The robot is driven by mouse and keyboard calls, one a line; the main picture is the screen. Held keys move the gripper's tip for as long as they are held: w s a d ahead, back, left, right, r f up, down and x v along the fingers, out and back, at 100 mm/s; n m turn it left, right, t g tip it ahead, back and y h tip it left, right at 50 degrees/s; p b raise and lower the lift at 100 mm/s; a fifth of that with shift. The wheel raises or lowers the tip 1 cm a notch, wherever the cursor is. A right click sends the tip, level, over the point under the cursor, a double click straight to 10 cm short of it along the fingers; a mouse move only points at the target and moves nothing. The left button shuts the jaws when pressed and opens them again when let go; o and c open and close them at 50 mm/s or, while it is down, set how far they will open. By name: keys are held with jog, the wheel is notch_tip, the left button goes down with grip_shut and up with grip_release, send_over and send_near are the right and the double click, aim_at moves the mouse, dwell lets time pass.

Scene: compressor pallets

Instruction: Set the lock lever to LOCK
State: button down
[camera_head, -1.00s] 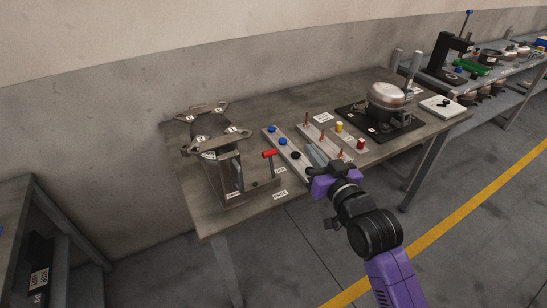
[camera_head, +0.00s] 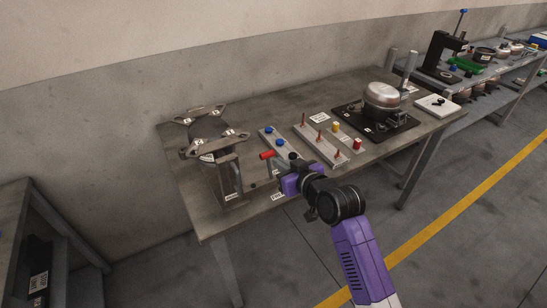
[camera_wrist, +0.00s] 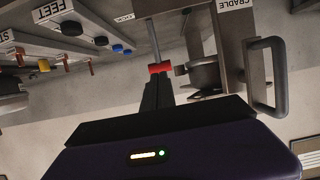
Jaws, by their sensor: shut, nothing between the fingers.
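The lock lever has a red grip (camera_head: 267,155) on a thin grey rod, beside the metal cradle fixture (camera_head: 229,178) on the bench. In the wrist view the red grip (camera_wrist: 160,69) shows just beyond my fingertips, with the rod running up from it. My gripper (camera_wrist: 157,82) is shut and empty, its dark fingers pointing at the grip. I cannot tell whether they touch it. In the head view my purple gripper (camera_head: 290,182) is right of and below the grip, and its fingertips are hard to make out. A LOCK label (camera_wrist: 124,18) shows in the wrist view.
A strip with blue knobs (camera_head: 281,144) and a plate with copper pegs (camera_head: 336,152) lie just right of the lever. A compressor (camera_head: 382,97) stands on a black base farther right. A curved handle (camera_wrist: 268,85) stands close on the right in the wrist view.

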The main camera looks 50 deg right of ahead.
aim_at(268, 154)
jog(key=shift+p+x, duration=0.35)
jog(key=shift+x, duration=1.8)
jog(key=shift+w+d+r, duration=0.1)
jog(key=shift+w+d, duration=0.15)
jog(key=shift+w, duration=0.5)
